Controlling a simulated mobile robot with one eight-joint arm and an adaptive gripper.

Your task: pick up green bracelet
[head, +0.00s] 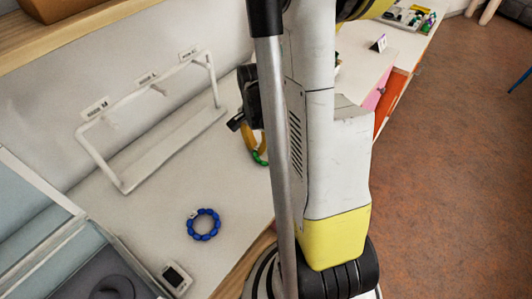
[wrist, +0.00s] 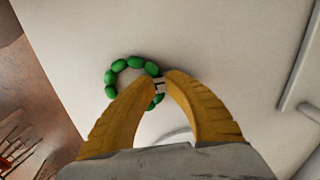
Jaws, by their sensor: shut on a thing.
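The green bracelet (wrist: 119,66) is a ring of green beads on the white table top (wrist: 215,45), seen near the middle of the wrist view. My gripper (wrist: 163,84) has its two yellow fingers closed together at the right side of the ring, with a small pale tag between the tips. It is shut on the bracelet there. In the head view only a short green arc of the bracelet (head: 261,157) shows beside a yellow finger of my gripper (head: 253,153). My arm hides the rest. I cannot tell whether the bracelet is lifted.
A blue bead bracelet (head: 203,224) lies on the table left of my arm. A white rack (head: 150,147) stands behind it. A small white device (head: 175,278) and a grey-blue case (head: 45,235) are at the lower left. A wooden shelf (head: 95,30) overhangs the upper left.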

